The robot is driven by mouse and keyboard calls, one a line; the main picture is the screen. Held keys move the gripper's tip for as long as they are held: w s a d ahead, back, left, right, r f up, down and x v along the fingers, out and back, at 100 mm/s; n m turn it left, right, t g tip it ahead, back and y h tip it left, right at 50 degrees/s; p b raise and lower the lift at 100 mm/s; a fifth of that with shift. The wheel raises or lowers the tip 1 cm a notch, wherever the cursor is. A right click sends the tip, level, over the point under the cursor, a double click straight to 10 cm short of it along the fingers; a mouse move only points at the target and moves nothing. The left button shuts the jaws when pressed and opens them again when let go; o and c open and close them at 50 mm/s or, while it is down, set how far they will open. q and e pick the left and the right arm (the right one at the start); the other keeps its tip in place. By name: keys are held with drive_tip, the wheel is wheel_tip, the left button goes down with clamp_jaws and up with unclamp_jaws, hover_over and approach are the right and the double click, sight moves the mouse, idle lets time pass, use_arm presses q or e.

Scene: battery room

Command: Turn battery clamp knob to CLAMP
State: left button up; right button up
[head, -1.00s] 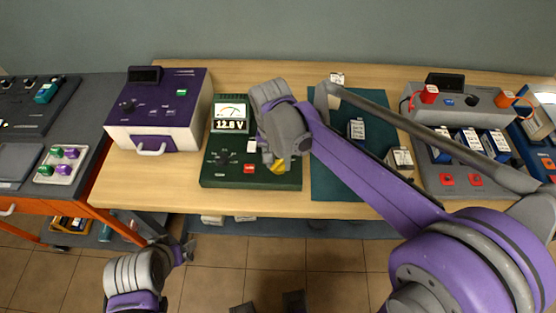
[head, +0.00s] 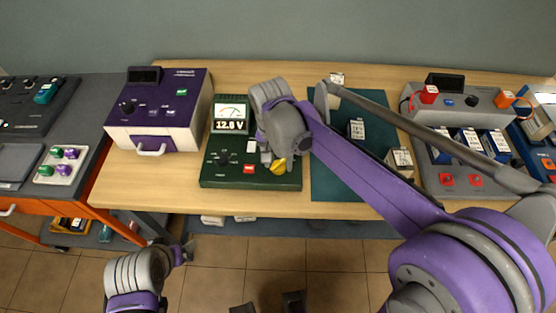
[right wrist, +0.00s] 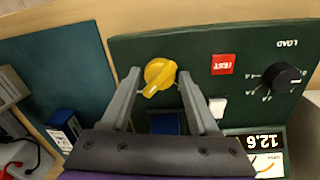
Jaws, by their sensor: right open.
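The yellow clamp knob (right wrist: 160,75) sits on the dark green tester (head: 222,177), near the front right of its top. It also shows in the head view (head: 278,167), partly covered by my right gripper. My right gripper (right wrist: 159,77) is open, with one finger on each side of the knob; I cannot tell whether they touch it. In the head view my right gripper (head: 273,160) points down over the tester. A blue block (right wrist: 165,122) shows between the fingers, behind the knob. My left gripper (head: 181,251) hangs low in front of the bench, its jaws unclear.
The tester has a red button (head: 249,169), a black load knob (head: 222,157) and a lit meter (head: 230,117). A purple and white charger (head: 156,112) stands left. A dark teal mat (head: 335,185) with small batteries lies right. A grey unit (head: 447,177) stands farther right.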

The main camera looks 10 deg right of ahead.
wheel_tip(320, 180, up, 11)
drive_tip(key=shift+w+a+f+p, duration=0.15)
drive_tip(key=shift+a+p, duration=0.15)
drive_tip(key=shift+p, duration=0.05)
idle(0.4)
drive_tip(key=s+d+f+n+t, duration=0.2)
drive_tip(key=s+f, duration=0.1)
drive_tip(key=s, duration=0.2)
drive_tip(key=s+d+f+n+t, duration=0.1)
drive_tip(key=s+d+f+t, duration=0.1)
drive_tip(key=s+d+f, duration=0.1)
drive_tip(key=s+d+f+n+t+p, duration=0.1)
drive_tip(key=s+d+f+n, duration=0.1)
drive_tip(key=s+f, duration=0.3)
drive_tip(key=shift+s+d+f+n+t+y, duration=0.15)
drive_tip(key=shift+s+t+y, duration=0.05)
drive_tip(key=shift+s, duration=0.4)
drive_tip(key=shift+s+d+f+n+t+y, duration=0.1)
drive_tip(key=shift+s+d+n+t+y, duration=0.1)
drive_tip(key=shift+s, duration=0.35)
idle(0.5)
